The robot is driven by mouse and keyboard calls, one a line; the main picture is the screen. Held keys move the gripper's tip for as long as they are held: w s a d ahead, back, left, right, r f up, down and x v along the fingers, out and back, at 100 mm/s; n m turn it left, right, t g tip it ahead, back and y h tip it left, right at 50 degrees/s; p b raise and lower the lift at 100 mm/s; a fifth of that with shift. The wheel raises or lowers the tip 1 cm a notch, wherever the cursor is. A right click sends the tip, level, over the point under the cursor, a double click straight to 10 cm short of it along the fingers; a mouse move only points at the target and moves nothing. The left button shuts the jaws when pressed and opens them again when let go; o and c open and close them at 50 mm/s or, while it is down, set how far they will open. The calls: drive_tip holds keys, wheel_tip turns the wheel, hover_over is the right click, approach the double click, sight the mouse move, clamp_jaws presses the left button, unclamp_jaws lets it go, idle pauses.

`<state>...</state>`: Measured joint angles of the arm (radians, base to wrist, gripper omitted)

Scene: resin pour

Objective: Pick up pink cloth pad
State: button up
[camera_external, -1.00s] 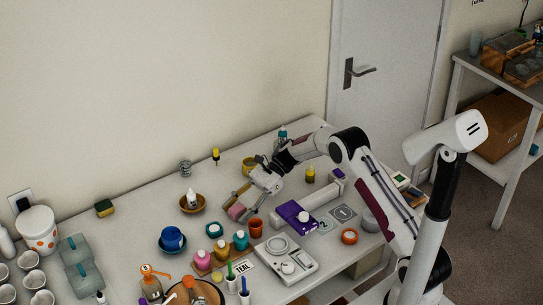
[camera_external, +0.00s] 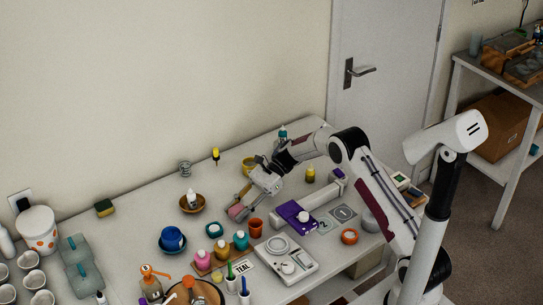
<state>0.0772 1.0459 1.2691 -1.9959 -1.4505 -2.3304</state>
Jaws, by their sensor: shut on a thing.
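The pink cloth pad (camera_external: 236,212) is a small pink patch near the middle of the white table, at the tips of my gripper. My gripper (camera_external: 244,208) reaches down from the upper right and its fingers are closed on the pad. The pad's far side is partly hidden by the fingers. At this size I cannot tell whether the pad touches the table.
An orange-brown cup (camera_external: 256,228) and a teal bottle (camera_external: 241,241) stand just in front of the gripper. A brown bowl (camera_external: 192,205) is to the left. A purple pad (camera_external: 293,214) and a scale (camera_external: 289,262) lie to the right. The table's back left is fairly clear.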

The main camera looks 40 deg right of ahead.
sight(237, 208)
drive_tip(key=shift+r, duration=0.1)
drive_tip(key=shift+r, duration=4.9)
